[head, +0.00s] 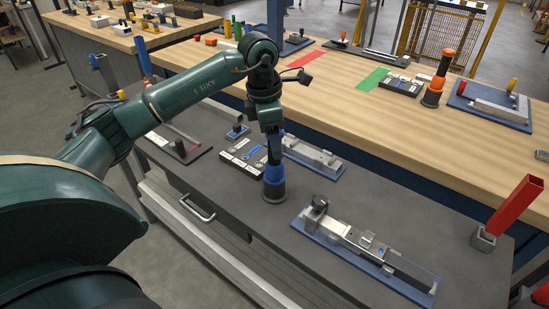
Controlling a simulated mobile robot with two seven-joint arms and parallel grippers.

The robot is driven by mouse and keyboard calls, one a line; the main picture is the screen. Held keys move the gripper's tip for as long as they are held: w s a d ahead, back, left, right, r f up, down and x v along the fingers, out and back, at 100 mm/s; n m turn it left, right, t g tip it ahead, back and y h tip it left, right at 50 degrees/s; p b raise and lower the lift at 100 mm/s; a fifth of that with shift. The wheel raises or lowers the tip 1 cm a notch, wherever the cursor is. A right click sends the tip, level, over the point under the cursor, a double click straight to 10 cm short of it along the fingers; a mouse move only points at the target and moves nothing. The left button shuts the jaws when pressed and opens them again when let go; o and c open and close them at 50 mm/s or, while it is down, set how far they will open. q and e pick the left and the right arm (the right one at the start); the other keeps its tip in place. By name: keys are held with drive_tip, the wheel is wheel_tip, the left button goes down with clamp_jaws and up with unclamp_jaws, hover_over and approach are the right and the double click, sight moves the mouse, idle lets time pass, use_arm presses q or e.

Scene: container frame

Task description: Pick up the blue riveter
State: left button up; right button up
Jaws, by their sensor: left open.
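The blue riveter (273,172) stands upright on the dark grey tabletop near the middle of the head view. It has a blue lower body, a dark shaft and a dark round base. My left gripper (271,128) points down at the top of the riveter and is open. The gripper and arm partly hide the riveter's top, and I cannot tell whether the fingers touch it.
A long blue-based fixture (365,255) lies right of the riveter, and a smaller one (313,158) lies behind it. A labelled dark box (240,157) is close on the left. A red block post (518,203) stands at right. An orange riveter (437,82) stands on the wooden bench (345,100).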

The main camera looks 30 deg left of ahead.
use_arm(q)
drive_tip(key=shift+w+d+f, duration=0.1)
drive_tip(key=shift+d+f, duration=0.1)
drive_tip(key=shift+f, duration=1.05)
drive_tip(key=shift+c, duration=0.5)
drive_tip(key=shift+r, duration=0.1)
drive_tip(key=c, duration=1)
drive_tip(key=shift+o, duration=0.2)
wheel_tip(320, 180, up, 10)
drive_tip(key=shift+r+b, duration=0.1)
drive_tip(key=shift+b, duration=0.5)
drive_tip(key=o, duration=0.5)
drive_tip(key=c, duration=0.5)
